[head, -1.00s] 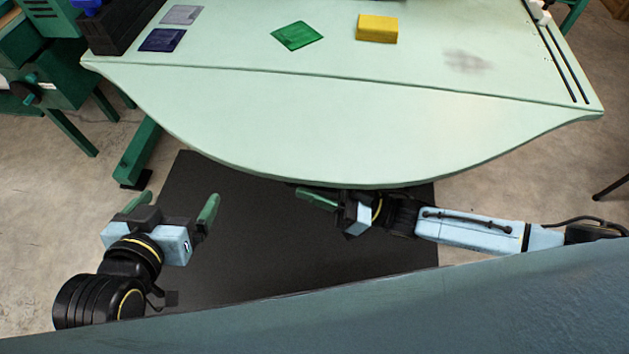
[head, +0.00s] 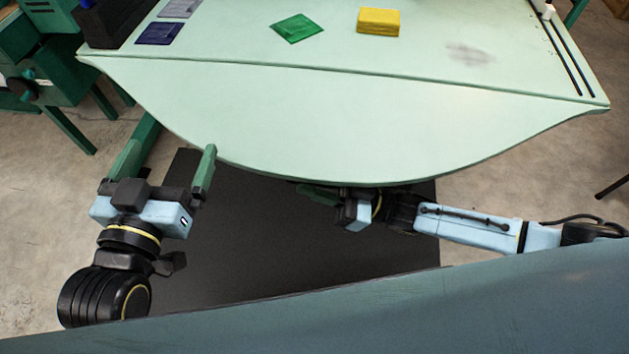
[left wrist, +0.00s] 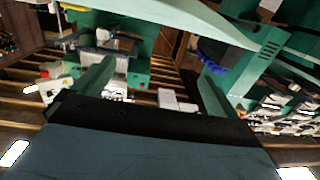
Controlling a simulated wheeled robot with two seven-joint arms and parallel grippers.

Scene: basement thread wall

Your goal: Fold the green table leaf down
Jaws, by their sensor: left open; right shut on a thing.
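The pale green table leaf (head: 330,125) is up, level with the tabletop, and its curved front edge faces me. A seam divides it from the top. My left gripper (head: 168,165) is open and empty, at the left of the leaf, with its right finger close to the curved edge. Its two green fingers also show apart in the left wrist view (left wrist: 155,88), with a pale green band across the top. My right gripper (head: 318,192) is at the leaf's front edge, its fingers partly under it. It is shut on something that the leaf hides.
On the tabletop (head: 235,45) lie a green patch (head: 298,28), a yellow block (head: 379,21) and a dark blue square (head: 159,33), with a dark box at the left. A dark mat covers the floor below.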

